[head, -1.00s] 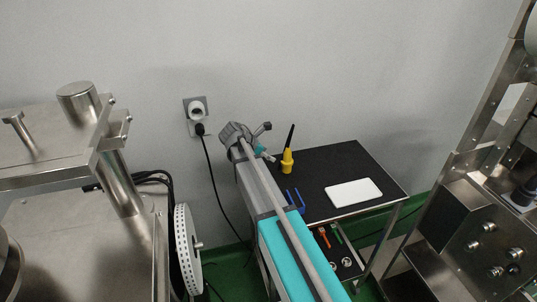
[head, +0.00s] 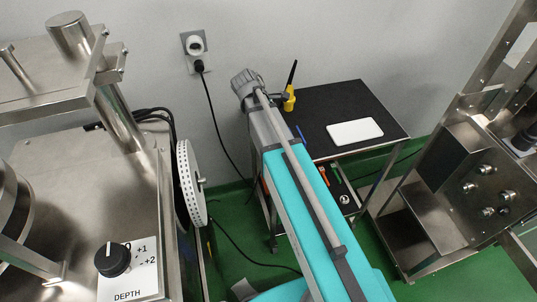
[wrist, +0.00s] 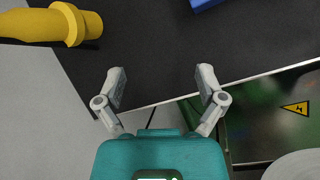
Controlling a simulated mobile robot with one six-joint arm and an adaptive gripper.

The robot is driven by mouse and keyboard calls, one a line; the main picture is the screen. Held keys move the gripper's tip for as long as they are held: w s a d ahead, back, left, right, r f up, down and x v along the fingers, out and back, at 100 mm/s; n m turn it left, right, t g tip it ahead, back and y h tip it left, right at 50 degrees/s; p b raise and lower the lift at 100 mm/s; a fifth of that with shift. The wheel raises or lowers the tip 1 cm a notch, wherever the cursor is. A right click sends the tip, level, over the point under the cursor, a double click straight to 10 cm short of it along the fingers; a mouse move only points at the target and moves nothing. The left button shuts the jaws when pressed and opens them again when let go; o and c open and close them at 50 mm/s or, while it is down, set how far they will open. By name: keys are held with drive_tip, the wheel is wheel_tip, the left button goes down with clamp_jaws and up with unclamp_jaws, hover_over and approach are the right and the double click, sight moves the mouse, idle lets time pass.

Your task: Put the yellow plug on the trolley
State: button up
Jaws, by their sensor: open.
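The yellow plug (head: 289,99) with its thin black upper end stands upright on the black top of the trolley (head: 345,100), near its back left corner, in the head view. In the wrist view, part of the yellow plug (wrist: 50,25) shows large at the upper left, over the trolley's black top (wrist: 150,40). My gripper (wrist: 161,76) is open and empty in the wrist view. Its fingers are near the edge of the trolley top, to the right of and apart from the plug.
A white flat box (head: 355,132) lies on the trolley top. A blue item (wrist: 204,3) shows at the wrist view's top edge. Orange tools (head: 323,176) are on the lower shelf. A wall socket (head: 196,44) with a black cord is behind. Steel machines flank both sides.

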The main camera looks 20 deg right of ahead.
drive_tip(key=s+a+m+y, duration=0.1)
drive_tip(key=s+m, duration=0.3)
drive_tip(key=s, duration=0.1)
drive_tip(key=s+a+f+m+y, duration=0.1)
drive_tip(key=s+a+m+y, duration=0.1)
drive_tip(key=s, duration=0.3)
drive_tip(key=s+a+f+m+y, duration=0.1)
drive_tip(key=s+a+m+y, duration=0.1)
drive_tip(key=s+m, duration=0.3)
drive_tip(key=shift+a+f+m+g, duration=0.2)
drive_tip(key=shift+m+g, duration=0.1)
drive_tip(key=shift+g, duration=0.1)
drive_tip(key=shift+s+a+m+y, duration=0.3)
drive_tip(key=shift+s+m+y, duration=0.2)
drive_tip(key=shift+s+m, duration=0.1)
drive_tip(key=shift+r+p, duration=0.4)
